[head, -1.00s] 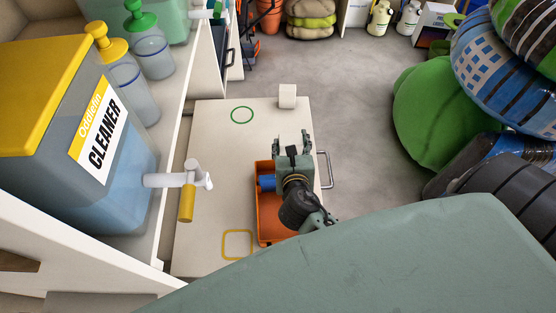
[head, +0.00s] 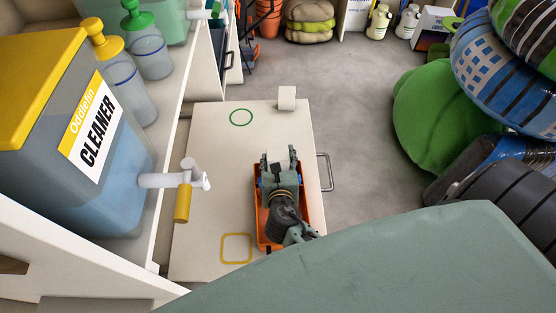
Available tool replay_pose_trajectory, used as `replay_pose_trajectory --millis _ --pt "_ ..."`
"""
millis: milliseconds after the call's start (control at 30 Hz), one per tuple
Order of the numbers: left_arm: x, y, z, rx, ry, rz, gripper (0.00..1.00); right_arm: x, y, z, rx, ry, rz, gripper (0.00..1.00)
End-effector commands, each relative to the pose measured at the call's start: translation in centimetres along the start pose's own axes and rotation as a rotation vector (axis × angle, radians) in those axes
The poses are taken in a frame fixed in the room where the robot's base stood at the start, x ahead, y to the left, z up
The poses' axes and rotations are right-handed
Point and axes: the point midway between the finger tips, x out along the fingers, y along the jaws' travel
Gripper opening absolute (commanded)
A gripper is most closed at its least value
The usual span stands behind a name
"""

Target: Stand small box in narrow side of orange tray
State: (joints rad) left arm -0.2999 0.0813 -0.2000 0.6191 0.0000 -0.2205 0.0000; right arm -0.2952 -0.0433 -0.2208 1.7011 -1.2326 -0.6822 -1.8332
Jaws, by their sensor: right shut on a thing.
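The orange tray (head: 263,237) lies on the white bench top, with its long sides running away from me. My right gripper (head: 278,160) is over the tray's far end and points away from me. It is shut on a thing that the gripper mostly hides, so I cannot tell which. Small blue parts (head: 300,182) show beside the gripper within the tray. A small white block (head: 287,98) stands at the bench's far edge, apart from the gripper; I cannot tell whether it is the small box. My left gripper is not in view.
A green ring (head: 241,117) and a yellow square outline (head: 236,248) mark the bench top (head: 209,215). The bench's left half is clear.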

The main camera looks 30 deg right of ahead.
Motion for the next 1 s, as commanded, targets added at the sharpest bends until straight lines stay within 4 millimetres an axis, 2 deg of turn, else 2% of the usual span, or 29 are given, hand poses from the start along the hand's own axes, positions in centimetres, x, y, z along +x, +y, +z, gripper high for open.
replay_pose_trajectory --millis 367,400,600,1000 --pt "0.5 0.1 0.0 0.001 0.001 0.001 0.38 0.3 -0.1 -1.6 0.003 0.014 0.0 0.18" --pt "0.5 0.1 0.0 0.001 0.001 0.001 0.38 0.2 -0.1 -1.7 0.004 0.016 -0.001 0.53" --pt "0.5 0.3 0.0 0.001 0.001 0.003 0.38 0.2 -0.2 -1.9 0.004 0.019 -0.004 0.69" --pt "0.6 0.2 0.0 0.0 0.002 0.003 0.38 0.3 -0.5 -1.9 0.003 0.019 -0.01 0.69"
